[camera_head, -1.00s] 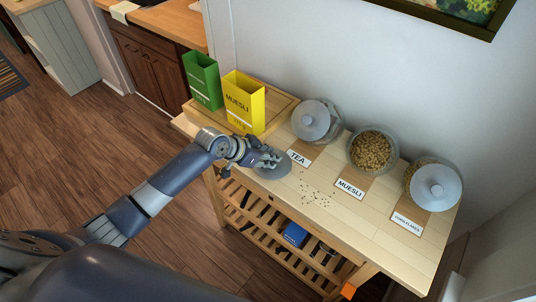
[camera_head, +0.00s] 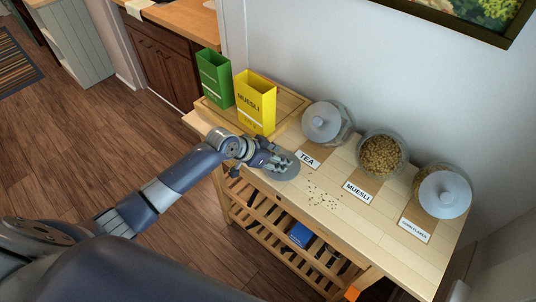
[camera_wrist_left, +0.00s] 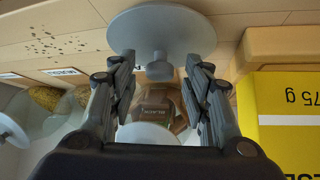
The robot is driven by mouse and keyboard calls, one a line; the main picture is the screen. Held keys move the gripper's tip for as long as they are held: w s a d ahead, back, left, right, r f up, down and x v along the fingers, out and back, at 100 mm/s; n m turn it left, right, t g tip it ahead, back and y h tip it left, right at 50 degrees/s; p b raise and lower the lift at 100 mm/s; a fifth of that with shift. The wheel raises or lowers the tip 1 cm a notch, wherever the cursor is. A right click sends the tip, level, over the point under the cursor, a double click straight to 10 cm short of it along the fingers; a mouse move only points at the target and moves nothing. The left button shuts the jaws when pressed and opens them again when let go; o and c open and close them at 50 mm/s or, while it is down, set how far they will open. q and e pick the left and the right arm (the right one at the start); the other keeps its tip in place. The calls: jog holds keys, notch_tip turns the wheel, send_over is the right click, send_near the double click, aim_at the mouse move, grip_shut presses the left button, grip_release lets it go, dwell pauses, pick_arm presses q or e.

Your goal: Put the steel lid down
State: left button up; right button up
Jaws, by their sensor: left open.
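The steel lid (camera_head: 283,172) is a grey disc lying at the front edge of the wooden table, in front of the TEA label. In the left wrist view the lid (camera_wrist_left: 160,28) shows with its round knob (camera_wrist_left: 159,68) facing my gripper. My left gripper (camera_head: 276,160) is low over the lid in the head view. Its fingers (camera_wrist_left: 160,85) are open, one on each side of the knob, with gaps visible. The gripper hides part of the lid in the head view. My right gripper is not in view.
A lidded glass jar (camera_head: 327,124), an open muesli jar (camera_head: 382,155) and another lidded jar (camera_head: 443,192) stand along the wall. A yellow muesli box (camera_head: 256,103) and green box (camera_head: 214,78) stand at left. Crumbs (camera_head: 322,197) lie right of the lid.

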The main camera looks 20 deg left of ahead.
pick_arm(q)
jog(key=b+v, duration=0.2)
jog(key=v, duration=0.9)
jog(key=shift+s+a+r, duration=0.15)
jog(key=shift+s+r, duration=0.1)
jog(key=shift+s, duration=0.05)
